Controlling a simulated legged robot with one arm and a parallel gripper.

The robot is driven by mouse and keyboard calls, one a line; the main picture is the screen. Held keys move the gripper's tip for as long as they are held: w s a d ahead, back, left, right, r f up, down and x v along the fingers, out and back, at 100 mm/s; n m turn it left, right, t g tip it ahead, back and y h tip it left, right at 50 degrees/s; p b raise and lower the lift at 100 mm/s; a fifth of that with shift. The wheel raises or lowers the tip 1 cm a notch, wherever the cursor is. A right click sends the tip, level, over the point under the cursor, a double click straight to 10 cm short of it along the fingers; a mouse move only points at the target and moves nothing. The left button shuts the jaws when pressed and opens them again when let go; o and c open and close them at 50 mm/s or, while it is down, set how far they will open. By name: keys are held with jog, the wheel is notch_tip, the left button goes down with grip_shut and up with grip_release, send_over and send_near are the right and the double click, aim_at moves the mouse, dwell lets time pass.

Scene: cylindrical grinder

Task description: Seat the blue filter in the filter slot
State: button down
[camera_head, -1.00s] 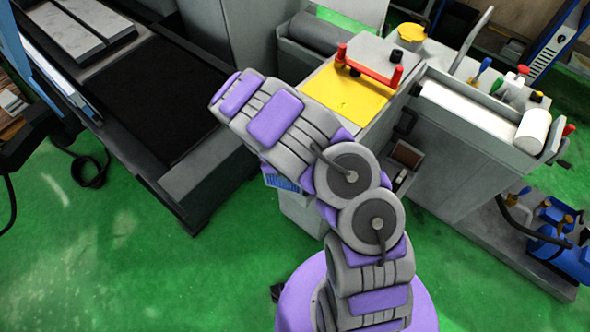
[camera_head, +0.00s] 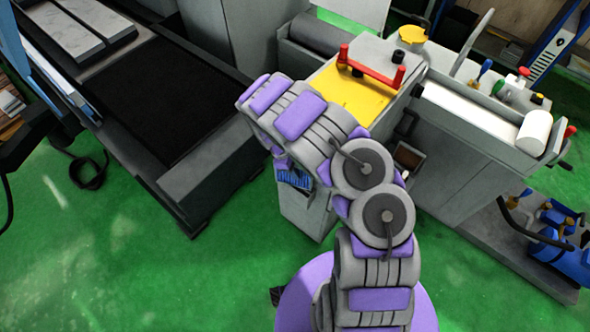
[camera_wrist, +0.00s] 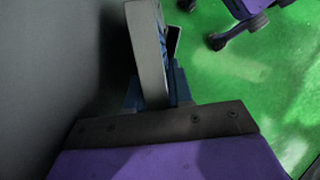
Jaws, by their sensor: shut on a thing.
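The blue filter (camera_head: 293,178) shows as a small ribbed blue piece under the far end of my arm in the head view, beside the grey machine cabinet. My gripper (camera_wrist: 153,98) is shut on the filter, close to a large grey surface at the left. Its jaws are hidden by my arm in the head view. I cannot make out the filter slot for certain in either view.
A grey machine (camera_head: 455,150) stands at the right, with a yellow panel (camera_head: 352,95) and a red handle (camera_head: 372,68) on top. A small open compartment (camera_head: 408,157) is in its side. A dark machine bed (camera_head: 150,100) stands at the left.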

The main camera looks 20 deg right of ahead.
jog(key=shift+d+f, duration=0.1)
jog(key=shift+f, duration=0.25)
jog(key=c, duration=1)
grip_release()
jog(key=p+v, duration=0.1)
jog(key=v, duration=1.1)
jog(key=shift+w+r, duration=0.1)
jog(key=shift+r, duration=0.25)
